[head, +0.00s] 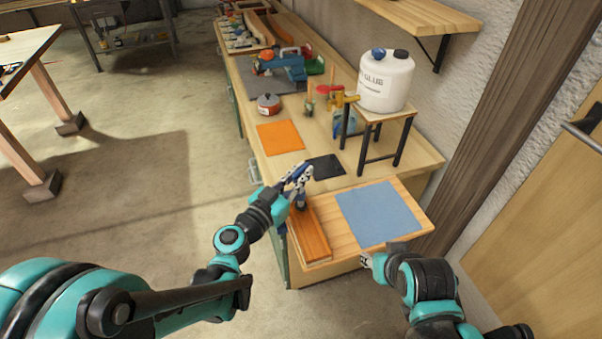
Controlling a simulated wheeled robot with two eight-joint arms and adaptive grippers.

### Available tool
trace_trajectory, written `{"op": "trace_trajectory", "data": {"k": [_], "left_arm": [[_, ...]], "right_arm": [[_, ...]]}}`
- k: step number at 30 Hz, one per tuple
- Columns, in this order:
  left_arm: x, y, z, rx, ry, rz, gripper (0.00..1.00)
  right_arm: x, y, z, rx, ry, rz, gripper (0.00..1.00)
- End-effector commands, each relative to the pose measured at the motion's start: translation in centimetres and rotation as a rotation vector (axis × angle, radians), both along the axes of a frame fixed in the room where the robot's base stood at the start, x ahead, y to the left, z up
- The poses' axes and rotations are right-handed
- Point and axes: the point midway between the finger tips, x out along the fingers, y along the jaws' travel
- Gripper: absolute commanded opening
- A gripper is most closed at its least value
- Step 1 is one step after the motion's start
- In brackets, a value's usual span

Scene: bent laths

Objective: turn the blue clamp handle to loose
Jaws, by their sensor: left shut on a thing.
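My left gripper (299,178) is at the near left end of the workbench, above the far end of a reddish-brown wooden piece (311,236). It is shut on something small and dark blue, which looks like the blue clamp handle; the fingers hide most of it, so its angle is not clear. A dark round part shows just below the fingers. My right gripper (367,261) is low by the bench's near edge, mostly hidden by its own wrist, and appears to hold nothing.
A blue mat (380,213) lies right of the wooden piece. A black mat (325,167) and an orange mat (280,137) lie beyond. A white glue container (386,82) stands on a small stand (366,157). A red-topped tin (268,104) is farther back.

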Motion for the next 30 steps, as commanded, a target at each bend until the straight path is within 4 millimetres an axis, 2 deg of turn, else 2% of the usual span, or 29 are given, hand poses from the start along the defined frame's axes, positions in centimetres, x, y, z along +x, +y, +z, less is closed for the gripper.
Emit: {"op": "trace_trajectory", "data": {"k": [21,30], "left_arm": [[0.0,-0.3,-0.2,-0.002,0.001,0.655,0.00],[0.1,-0.1,-0.1,-0.002,0.000,0.845,0.00]], "right_arm": [[0.0,0.0,-1.2,0.000,0.000,0.000,0.40],[0.0,0.0,-1.6,0.000,0.000,0.000,0.40]]}}
